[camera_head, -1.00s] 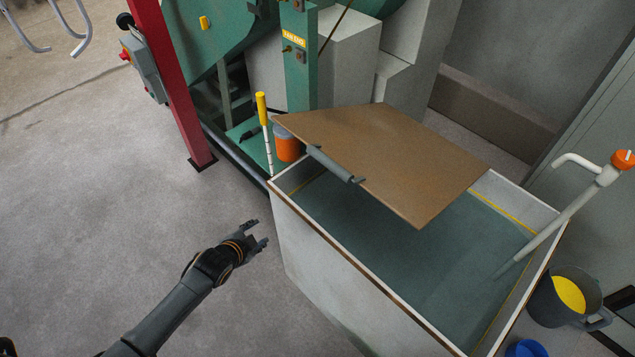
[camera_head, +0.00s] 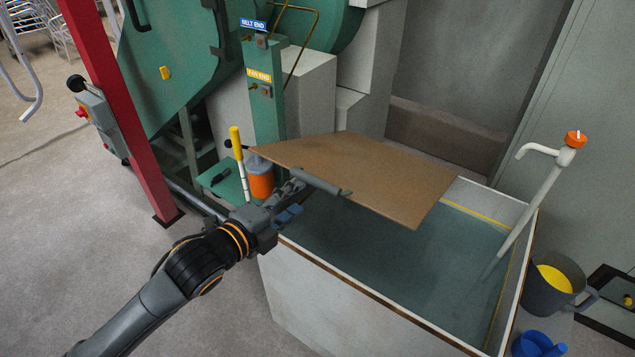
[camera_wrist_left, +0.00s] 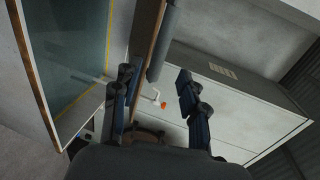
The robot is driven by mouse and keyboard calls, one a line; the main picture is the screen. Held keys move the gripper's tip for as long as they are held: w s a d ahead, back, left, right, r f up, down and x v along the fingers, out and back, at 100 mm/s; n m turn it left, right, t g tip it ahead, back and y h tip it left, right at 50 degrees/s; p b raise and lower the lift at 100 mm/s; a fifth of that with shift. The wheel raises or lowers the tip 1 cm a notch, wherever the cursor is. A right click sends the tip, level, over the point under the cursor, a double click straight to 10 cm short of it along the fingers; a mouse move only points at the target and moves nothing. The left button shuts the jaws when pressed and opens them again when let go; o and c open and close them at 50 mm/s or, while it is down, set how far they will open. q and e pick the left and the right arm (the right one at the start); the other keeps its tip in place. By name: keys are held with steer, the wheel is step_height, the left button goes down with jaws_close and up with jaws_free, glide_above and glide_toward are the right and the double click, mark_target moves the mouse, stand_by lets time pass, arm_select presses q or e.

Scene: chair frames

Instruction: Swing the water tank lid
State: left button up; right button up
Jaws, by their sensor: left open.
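The water tank lid (camera_head: 375,180) is a brown board, raised and tilted over the open water tank (camera_head: 320,305), a white-walled box with dark green water. A grey bar handle (camera_head: 322,182) sits on the lid's left edge. My left gripper (camera_head: 291,200) is open at the near end of this handle, above the tank's left corner. In the left wrist view the handle (camera_wrist_left: 165,42) and the lid's edge (camera_wrist_left: 148,50) lie ahead, between the open fingers (camera_wrist_left: 153,95). I cannot tell whether the fingers touch either. My right gripper is out of view.
A white pipe with an orange cap (camera_head: 540,190) stands in the tank's right end. A yellow-topped stick (camera_head: 238,150) and an orange container (camera_head: 260,178) stand behind my gripper. A red post (camera_head: 120,110) and green machine are at left. A dark bucket (camera_head: 553,290) is at right.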

mark_target(315, 184)
arm_select(q)
steer(key=x, duration=0.9)
steer(key=shift+p, duration=0.3)
steer(key=shift+c, duration=0.3)
steer(key=c, duration=0.7)
steer(key=shift+r, duration=0.2)
jaws_close()
